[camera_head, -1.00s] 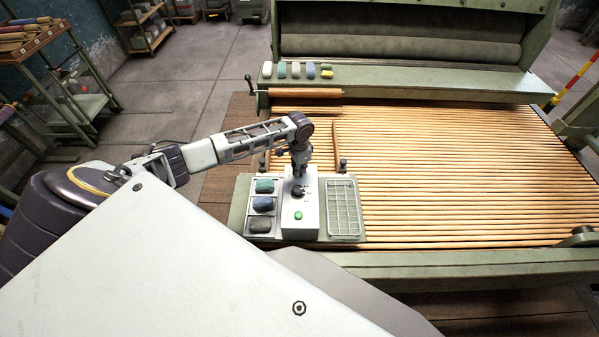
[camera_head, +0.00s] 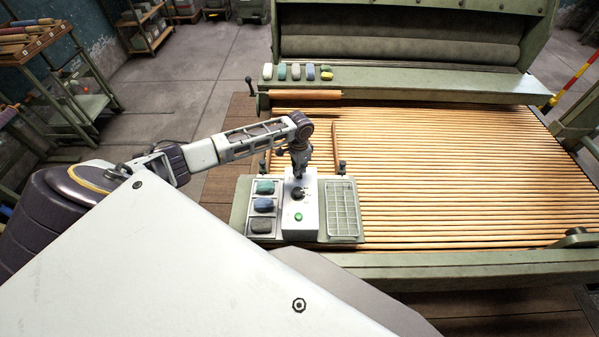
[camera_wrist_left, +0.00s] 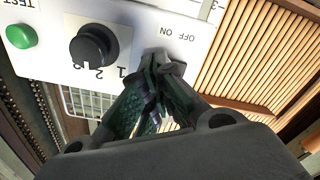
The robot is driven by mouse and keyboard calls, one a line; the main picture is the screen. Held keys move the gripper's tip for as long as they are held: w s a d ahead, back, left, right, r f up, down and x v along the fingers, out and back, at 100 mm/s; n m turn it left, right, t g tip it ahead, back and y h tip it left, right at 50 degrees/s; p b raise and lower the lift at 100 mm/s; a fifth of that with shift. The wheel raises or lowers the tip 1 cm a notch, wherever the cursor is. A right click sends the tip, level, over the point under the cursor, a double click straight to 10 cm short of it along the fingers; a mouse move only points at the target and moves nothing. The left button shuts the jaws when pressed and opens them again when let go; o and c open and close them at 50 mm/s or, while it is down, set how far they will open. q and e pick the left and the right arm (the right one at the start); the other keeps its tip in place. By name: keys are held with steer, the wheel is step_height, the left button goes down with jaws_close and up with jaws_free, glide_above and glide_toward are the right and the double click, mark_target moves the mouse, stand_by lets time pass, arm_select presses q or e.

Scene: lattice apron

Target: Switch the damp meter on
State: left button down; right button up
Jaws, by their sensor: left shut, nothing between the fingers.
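The damp meter (camera_head: 308,219) is a white box on a green tray at the near left of the slatted apron. It has a black knob (camera_wrist_left: 94,46) marked 1 and 2 and a green button (camera_wrist_left: 21,36) marked TEST; the button also shows in the head view (camera_head: 298,216). OFF and ON labels (camera_wrist_left: 178,33) are printed near one end. My left gripper (camera_wrist_left: 160,68) is shut and empty, its fingertips at the meter's face next to these labels. The fingertips hide any switch there, and I cannot tell whether they touch it. My right gripper is out of view.
Several coloured blocks (camera_head: 296,71) line the machine's rear ledge. The wooden slats (camera_head: 450,175) to the right are clear.

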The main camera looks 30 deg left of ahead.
arm_select(q)
steer(key=shift+r+p, duration=1.4)
steer(key=shift+r, duration=1.05)
steer(key=shift+f, duration=0.1)
